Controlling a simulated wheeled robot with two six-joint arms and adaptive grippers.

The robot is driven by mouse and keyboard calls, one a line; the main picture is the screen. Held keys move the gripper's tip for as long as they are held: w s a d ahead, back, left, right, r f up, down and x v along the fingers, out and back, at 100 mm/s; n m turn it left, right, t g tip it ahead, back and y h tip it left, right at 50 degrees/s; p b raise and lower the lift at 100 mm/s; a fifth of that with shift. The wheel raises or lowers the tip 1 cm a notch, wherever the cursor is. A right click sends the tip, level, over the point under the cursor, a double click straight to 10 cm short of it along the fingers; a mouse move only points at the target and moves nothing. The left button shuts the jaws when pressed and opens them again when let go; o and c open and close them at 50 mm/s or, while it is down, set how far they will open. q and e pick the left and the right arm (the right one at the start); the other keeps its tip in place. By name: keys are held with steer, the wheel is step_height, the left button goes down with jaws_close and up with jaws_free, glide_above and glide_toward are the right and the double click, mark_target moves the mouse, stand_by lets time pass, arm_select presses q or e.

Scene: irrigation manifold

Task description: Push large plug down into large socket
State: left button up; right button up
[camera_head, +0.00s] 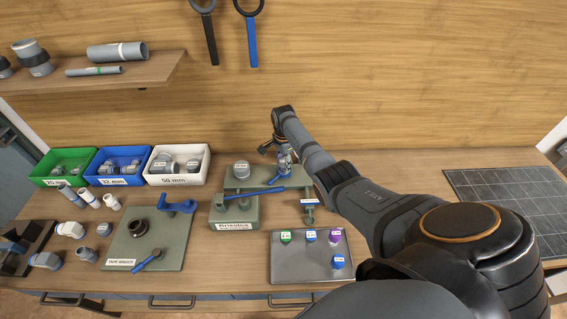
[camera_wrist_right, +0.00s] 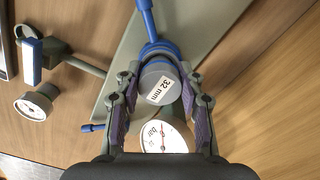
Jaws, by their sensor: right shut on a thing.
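My right gripper (camera_head: 283,160) reaches over the back right of the green-grey manifold (camera_head: 268,181). In the right wrist view its two fingers (camera_wrist_right: 160,95) are shut on a round grey plug (camera_wrist_right: 158,82) labelled "32 mm". A blue collar (camera_wrist_right: 158,48) shows around the plug's far side; how deep the plug sits in it cannot be told. A second grey capped fitting (camera_head: 241,166) with a white label stands on the manifold, left of my gripper. Its label is too small to read. My left gripper is not in view.
A blue lever (camera_head: 262,193) crosses the manifold. A grey tray with coloured caps (camera_head: 311,263) is in front. Bins (camera_head: 178,178) stand behind left.

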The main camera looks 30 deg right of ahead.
steer(key=shift+f, duration=0.2)
steer(key=o, duration=1.6)
steer(key=shift+c, duration=0.2)
step_height(320, 180, up, 5)
steer(key=p, duration=0.5)
steer(key=shift+f, duration=0.1)
steer(key=shift+r, duration=1.1)
